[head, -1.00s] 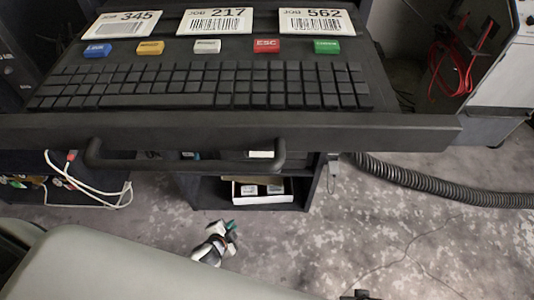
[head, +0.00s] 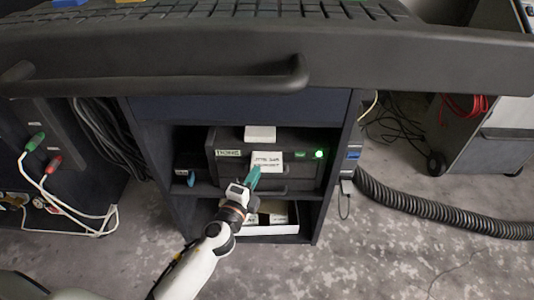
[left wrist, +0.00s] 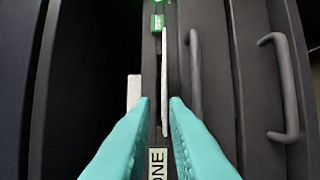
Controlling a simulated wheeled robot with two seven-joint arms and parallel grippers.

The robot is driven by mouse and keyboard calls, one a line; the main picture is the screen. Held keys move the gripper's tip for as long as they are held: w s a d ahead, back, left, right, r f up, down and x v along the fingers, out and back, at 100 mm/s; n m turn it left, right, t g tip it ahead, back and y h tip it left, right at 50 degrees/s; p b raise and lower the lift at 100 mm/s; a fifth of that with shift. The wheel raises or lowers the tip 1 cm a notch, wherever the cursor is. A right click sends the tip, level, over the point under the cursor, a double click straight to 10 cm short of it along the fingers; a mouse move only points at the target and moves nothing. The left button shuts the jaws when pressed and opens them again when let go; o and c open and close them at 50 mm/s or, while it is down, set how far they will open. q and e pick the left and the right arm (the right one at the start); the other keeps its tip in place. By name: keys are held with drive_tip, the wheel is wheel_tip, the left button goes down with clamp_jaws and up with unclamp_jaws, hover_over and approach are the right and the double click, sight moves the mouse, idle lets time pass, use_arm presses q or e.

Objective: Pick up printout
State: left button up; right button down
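The printout (head: 267,162) is a white sheet with dark print, sticking out of the front of a black printer (head: 225,165) on a cabinet shelf. My left gripper (head: 254,175), with teal fingers, is just in front of the sheet, close to its lower left. In the left wrist view the printout (left wrist: 165,75) shows nearly edge-on as a thin white strip. Its near end lies between the two parted fingertips (left wrist: 159,103). The fingers are open; I see no clear contact with the sheet. My right gripper is out of view.
A white block (head: 260,133) lies on top of the printer. A white-edged box (head: 285,228) sits on the lower shelf. A grey hose (head: 430,215) runs across the floor at right.

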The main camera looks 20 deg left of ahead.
sight(263, 163)
use_arm(q)
drive_tip(key=shift+w+d+f, duration=0.1)
drive_tip(key=shift+w+d, duration=0.1)
drive_tip(key=shift+w, duration=1.3)
drive_tip(key=shift+w+d+f, duration=0.1)
drive_tip(key=shift+w+d, duration=0.1)
drive_tip(key=shift+w, duration=1.3)
clamp_jaws()
